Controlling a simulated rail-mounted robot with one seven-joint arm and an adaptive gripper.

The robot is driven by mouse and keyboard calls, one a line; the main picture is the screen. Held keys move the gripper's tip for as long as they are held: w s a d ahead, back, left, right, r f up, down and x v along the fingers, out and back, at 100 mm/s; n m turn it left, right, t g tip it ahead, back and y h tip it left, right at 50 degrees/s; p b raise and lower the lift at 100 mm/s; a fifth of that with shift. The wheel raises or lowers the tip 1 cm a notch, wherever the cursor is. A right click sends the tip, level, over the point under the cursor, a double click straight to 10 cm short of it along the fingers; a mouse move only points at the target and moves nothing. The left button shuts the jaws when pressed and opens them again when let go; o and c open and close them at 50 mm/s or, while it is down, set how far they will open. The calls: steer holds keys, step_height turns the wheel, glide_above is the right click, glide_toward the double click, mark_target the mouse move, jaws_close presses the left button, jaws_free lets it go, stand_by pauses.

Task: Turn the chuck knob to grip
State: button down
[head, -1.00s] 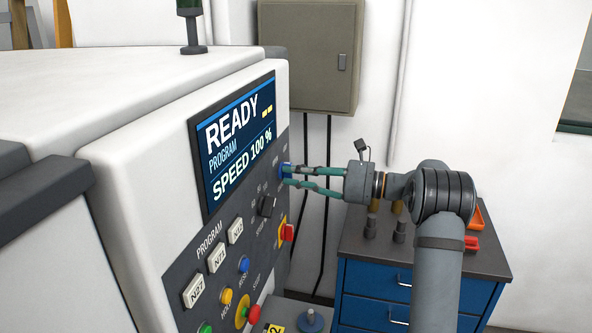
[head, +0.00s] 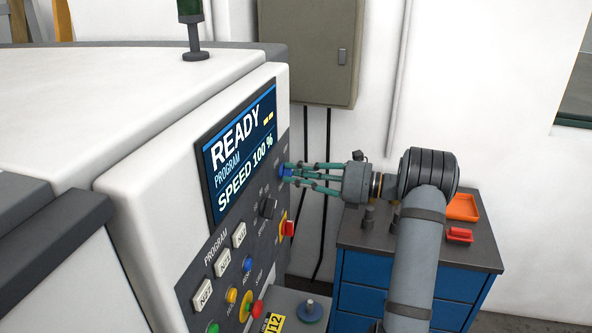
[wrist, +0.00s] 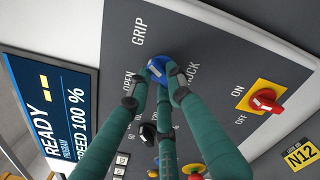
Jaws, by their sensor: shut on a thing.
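The blue chuck knob (head: 285,170) is on the dark control panel, right of the screen. In the wrist view the knob (wrist: 157,67) sits between the GRIP label (wrist: 139,31) above it and the OPEN label (wrist: 128,82) to its left, with the CHUCK lettering partly hidden by a finger. My gripper (head: 292,173) has its green fingers closed around the knob; the fingertips (wrist: 160,88) touch its sides. The fingers hide part of the knob, and I cannot tell exactly which label its mark points to.
The screen (head: 240,150) reads READY and SPEED 100 %. A red switch on a yellow plate (wrist: 262,98) and a black knob (head: 268,208) are near on the panel. A blue drawer cabinet (head: 390,285) stands below my arm. A grey wall box (head: 310,50) is behind.

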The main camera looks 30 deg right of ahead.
stand_by(0.4)
steer(key=c, duration=1.6)
jaws_free()
steer(key=shift+o, duration=0.2)
steer(key=v, duration=1.2)
steer(key=x, duration=1.2)
